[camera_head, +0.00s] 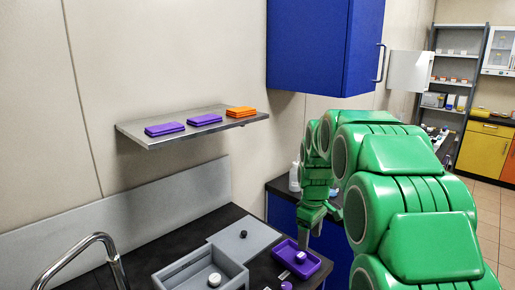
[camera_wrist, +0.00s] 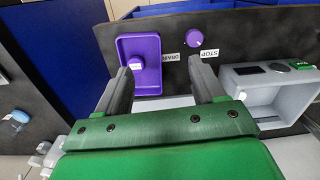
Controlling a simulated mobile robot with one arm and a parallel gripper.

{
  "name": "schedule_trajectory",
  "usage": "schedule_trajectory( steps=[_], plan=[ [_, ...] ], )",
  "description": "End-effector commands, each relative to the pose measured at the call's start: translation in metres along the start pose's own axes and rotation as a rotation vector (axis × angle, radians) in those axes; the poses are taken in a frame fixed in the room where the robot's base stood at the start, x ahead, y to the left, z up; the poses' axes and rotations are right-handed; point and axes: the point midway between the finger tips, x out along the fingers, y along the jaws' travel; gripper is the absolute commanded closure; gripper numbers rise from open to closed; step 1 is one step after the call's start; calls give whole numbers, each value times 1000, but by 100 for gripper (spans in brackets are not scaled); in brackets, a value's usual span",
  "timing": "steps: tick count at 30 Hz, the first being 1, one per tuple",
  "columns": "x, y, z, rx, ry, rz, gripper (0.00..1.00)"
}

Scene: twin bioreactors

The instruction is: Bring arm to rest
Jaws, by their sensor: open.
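My green arm reaches out from the right side of the head view, bent over the dark counter. My gripper (camera_head: 305,236) points down above the purple tray. In the wrist view my gripper (camera_wrist: 160,67) has its two grey fingers apart, with nothing held between them. The purple tray (camera_head: 318,266) lies on the counter and also shows in the wrist view (camera_wrist: 149,47). A small purple and white cap (camera_wrist: 135,63) sits in it. A DRAIN label and a STOP label lie beside the tray, near a round purple piece (camera_wrist: 195,37).
A grey open box (camera_head: 174,275) holding a small white-topped piece stands left of the tray. A wall shelf (camera_head: 150,139) carries two purple trays and an orange one. A blue cabinet (camera_head: 315,45) hangs above my arm. A tap (camera_head: 75,260) is at lower left.

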Motion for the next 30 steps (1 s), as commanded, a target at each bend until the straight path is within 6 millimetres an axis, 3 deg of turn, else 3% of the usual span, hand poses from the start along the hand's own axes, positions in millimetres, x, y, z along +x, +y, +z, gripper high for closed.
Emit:
schedule_trajectory(
  steps=[3,16,30],
  plan=[
    [-15,-22,17,57,-2,-3,31],
    [-45,-102,82,270,-26,-24,31],
    [-56,-192,157,504,-60,-41,31]
  ],
)
